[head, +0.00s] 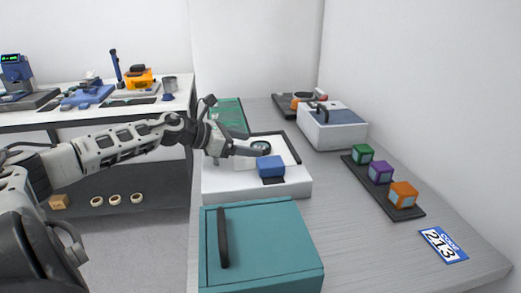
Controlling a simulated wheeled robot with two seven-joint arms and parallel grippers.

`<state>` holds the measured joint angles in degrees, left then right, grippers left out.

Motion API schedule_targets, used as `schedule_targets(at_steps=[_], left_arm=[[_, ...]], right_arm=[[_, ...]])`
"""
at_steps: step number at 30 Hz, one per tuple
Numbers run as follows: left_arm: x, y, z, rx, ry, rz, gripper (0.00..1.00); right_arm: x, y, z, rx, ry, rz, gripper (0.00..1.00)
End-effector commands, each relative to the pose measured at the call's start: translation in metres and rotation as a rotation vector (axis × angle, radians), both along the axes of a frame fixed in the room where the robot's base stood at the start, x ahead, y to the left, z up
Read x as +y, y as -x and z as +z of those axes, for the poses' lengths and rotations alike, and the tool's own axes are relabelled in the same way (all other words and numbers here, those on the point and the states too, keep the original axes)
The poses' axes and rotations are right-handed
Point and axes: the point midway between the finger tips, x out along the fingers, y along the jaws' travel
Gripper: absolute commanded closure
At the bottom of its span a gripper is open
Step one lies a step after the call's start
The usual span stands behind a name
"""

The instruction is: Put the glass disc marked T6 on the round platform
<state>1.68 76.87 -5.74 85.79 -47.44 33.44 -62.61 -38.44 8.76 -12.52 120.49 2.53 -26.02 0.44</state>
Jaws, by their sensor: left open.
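A white instrument box (293,187) with a dark-edged recess stands on the grey bench. A small round part with a dark ring (262,146), which looks like the round platform, shows inside the recess. My left arm reaches in from the left, and its open gripper (256,143) is over the recess, right beside the round part. I cannot tell whether the fingers touch anything. No glass disc or T6 mark can be made out; the fingers cover part of the recess. My right gripper is not in view.
A blue block (270,166) sits at the box's front. A teal case (275,245) with a black handle stands nearer. A white case (332,130) is behind right. A black strip holds green, purple and orange cubes (403,195).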

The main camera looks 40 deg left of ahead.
Motion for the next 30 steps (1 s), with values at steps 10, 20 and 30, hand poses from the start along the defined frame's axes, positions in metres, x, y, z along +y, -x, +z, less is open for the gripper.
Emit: schedule_targets(at_steps=[10,20,30], left_arm=[[-0.010,-0.020,-0.008,-0.002,0.001,0.000,0.25],[-0.011,-0.021,-0.010,0.001,0.000,-0.001,0.41],[-0.011,-0.021,-0.009,0.000,0.000,-0.001,0.74]], right_arm=[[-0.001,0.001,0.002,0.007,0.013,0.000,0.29],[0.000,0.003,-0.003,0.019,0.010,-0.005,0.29],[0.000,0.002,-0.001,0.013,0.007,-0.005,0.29]])
